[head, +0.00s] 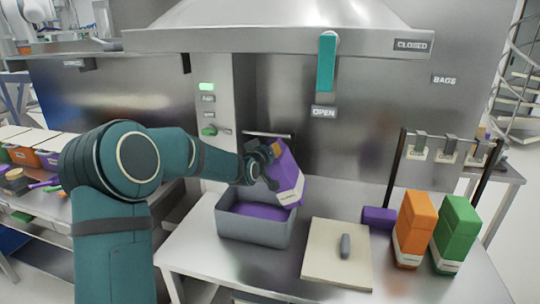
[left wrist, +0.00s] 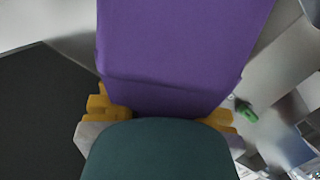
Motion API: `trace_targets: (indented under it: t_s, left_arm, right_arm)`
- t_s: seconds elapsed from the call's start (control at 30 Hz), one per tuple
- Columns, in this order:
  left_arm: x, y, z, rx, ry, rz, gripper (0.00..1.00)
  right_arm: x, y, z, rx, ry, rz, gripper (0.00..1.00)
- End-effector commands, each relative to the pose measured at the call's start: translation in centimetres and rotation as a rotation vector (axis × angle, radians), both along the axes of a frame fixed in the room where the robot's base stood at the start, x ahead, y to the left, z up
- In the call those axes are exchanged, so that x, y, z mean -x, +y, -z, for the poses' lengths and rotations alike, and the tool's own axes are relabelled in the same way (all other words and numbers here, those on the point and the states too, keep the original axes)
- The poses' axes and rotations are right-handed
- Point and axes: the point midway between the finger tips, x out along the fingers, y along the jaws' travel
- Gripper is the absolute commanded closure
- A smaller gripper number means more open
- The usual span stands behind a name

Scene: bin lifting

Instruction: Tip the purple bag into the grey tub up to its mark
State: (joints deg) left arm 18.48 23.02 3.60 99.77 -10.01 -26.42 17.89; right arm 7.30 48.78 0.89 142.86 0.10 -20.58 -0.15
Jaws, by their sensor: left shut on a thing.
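The purple bag (head: 289,175) is held tilted above the grey tub (head: 253,232), its labelled end low and to the right. My left gripper (head: 268,155) is shut on the bag; its yellow fingertips press on both sides of the bag (left wrist: 180,55) in the left wrist view. Purple contents (head: 256,211) lie in the tub below the rim. I cannot make out the tub's mark or any stream from the bag. My right gripper is in neither view.
A pale board (head: 325,262) with a grey-handled tool (head: 345,246) lies right of the tub. An orange bag (head: 415,228), a green bag (head: 456,232) and a purple block (head: 378,217) stand farther right. A steel hood (head: 275,40) with a teal lever (head: 327,62) overhangs the back.

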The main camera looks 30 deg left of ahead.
Motion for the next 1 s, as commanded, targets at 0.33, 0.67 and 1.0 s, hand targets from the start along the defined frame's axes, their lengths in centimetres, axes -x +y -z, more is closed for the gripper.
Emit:
trace_targets:
  t_s: [0.33, 0.67, 1.0]
  left_arm:
    - [0.0, 0.0, -1.1, -0.142, 0.031, -0.001, 1.00]
    - [0.0, 0.0, -1.2, -0.273, 0.064, 0.002, 1.00]
    - [0.1, 0.3, -1.0, -0.491, 0.116, -0.002, 1.00]
  right_arm:
    - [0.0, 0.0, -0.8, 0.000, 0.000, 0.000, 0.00]
    - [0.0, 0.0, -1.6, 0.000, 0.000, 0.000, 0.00]
    - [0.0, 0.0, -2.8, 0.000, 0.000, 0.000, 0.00]
